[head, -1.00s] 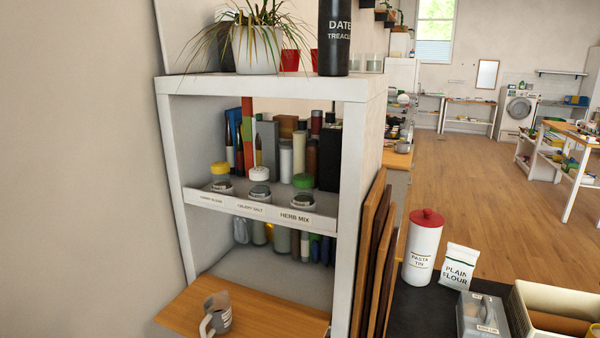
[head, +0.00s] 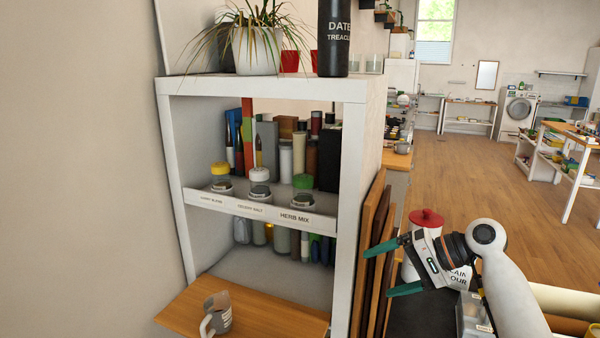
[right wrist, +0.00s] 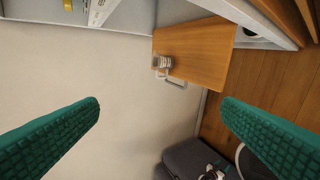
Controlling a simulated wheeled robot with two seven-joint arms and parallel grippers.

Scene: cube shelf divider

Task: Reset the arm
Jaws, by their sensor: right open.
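My right gripper (head: 382,270) is in the head view, to the right of the white shelf unit (head: 352,150) and in front of the leaning wooden boards. Its green fingers are spread apart, pointing left, with nothing between them. In the right wrist view the two fingers (right wrist: 160,130) frame the wall and the wooden ledge (right wrist: 205,55). My left gripper is not in the head view.
Three jars, with yellow (head: 220,169), white (head: 260,174) and green (head: 303,181) lids, stand on the labelled shelf. A grey mug (head: 217,314) stands on the wooden ledge (head: 265,316). Wooden boards (head: 375,250) lean on the shelf unit's right side. A beige crate (head: 570,300) is at the lower right.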

